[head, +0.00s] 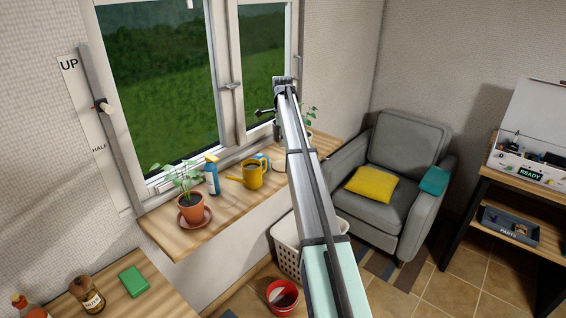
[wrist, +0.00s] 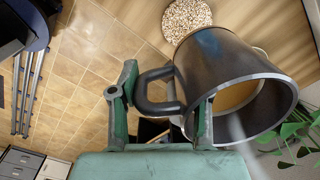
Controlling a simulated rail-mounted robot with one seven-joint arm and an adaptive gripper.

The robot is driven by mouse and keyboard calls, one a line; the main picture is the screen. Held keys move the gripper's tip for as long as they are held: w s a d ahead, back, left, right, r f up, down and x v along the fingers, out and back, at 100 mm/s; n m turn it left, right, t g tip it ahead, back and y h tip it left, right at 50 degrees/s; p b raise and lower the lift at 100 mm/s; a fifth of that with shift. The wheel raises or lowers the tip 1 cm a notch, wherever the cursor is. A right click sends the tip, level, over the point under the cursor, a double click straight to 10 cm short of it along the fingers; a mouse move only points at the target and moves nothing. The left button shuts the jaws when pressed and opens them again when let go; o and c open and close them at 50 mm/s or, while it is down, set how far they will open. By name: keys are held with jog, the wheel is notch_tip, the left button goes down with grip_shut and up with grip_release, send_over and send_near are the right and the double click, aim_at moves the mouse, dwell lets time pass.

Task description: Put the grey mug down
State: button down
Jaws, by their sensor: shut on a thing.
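The grey mug (wrist: 225,75) is large in the wrist view, dark outside with a lighter rim, and its mouth faces the lower right of the picture. Something yellow-orange shows inside it. My gripper (wrist: 160,110) is shut on the mug, with its green fingers on either side of the dark handle (wrist: 148,90). The wooden windowsill (wrist: 285,30) lies behind the mug; I cannot tell the gap between them. A round speckled mat (wrist: 187,18) lies on the wood beside the mug. In the head view my arm hides part of the sill, and I cannot make out the mug clearly.
On the sill stand a potted plant (head: 190,205), a blue spray bottle (head: 212,175) and a yellow watering can (head: 250,175). Leaves (wrist: 300,130) are close to the mug at right. A white basket (head: 287,250) and red bucket (head: 283,297) stand below. An armchair (head: 400,150) is at right.

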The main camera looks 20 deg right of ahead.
notch_tip(320, 180, down, 12)
jog(key=p, duration=0.3)
jog(key=shift+f, duration=0.1)
jog(key=c, duration=0.5)
grip_release()
notch_tip(320, 180, up, 12)
jog(key=b, duration=0.3)
jog(key=shift+s, duration=0.15)
